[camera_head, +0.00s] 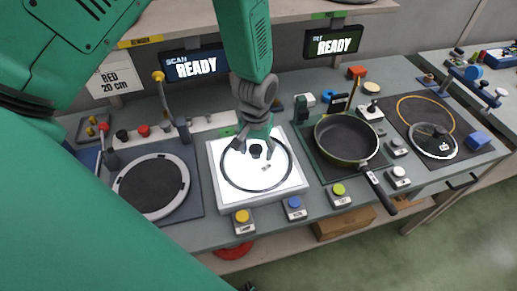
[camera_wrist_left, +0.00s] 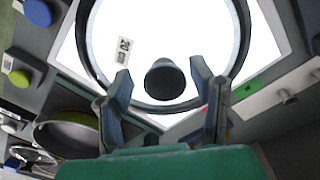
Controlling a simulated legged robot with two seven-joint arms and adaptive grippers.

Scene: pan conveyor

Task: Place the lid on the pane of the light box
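The glass lid with a dark rim (camera_head: 284,177) lies on the bright white pane of the light box (camera_head: 295,192), roughly centred. Its black knob (camera_wrist_left: 165,80) stands up in the middle. My left gripper (camera_head: 254,149) is above the lid, pointing down at the knob. In the left wrist view its two fingers (camera_wrist_left: 162,84) are spread, one on each side of the knob, with a visible gap on both sides. A small label (camera_wrist_left: 123,50) shows on the lid. My right gripper cannot be made out.
A dark pan (camera_head: 345,138) stands right of the light box, its handle toward the front edge. Another lid (camera_head: 433,141) lies farther right. A round-ringed scan station (camera_head: 155,187) is at left. Buttons, including a yellow one (camera_head: 242,216), line the front. Signs read READY.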

